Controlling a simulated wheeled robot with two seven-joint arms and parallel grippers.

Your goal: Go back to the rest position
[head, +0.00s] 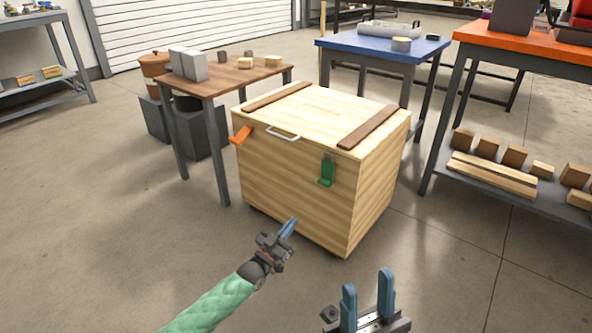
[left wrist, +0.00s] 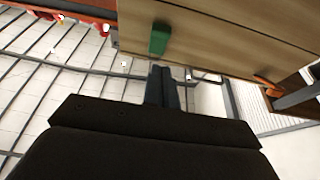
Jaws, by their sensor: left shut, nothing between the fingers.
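My left gripper (head: 289,226) is in front of the wooden crate in the head view, with its blue fingers shut and nothing between them. Its closed fingers also show in the left wrist view (left wrist: 161,86). My right gripper (head: 367,294) is at the bottom of the head view, its two blue fingers pointing up and apart, with nothing seen between them. No other object is named by the task.
The closed wooden crate (head: 290,185) has an orange latch (head: 241,136), a green latch (head: 327,171) and a pale handle (head: 283,134). A wooden table (head: 228,80), a blue table (head: 372,46) and an orange-topped bench (head: 515,42) stand around it. The floor at left is clear.

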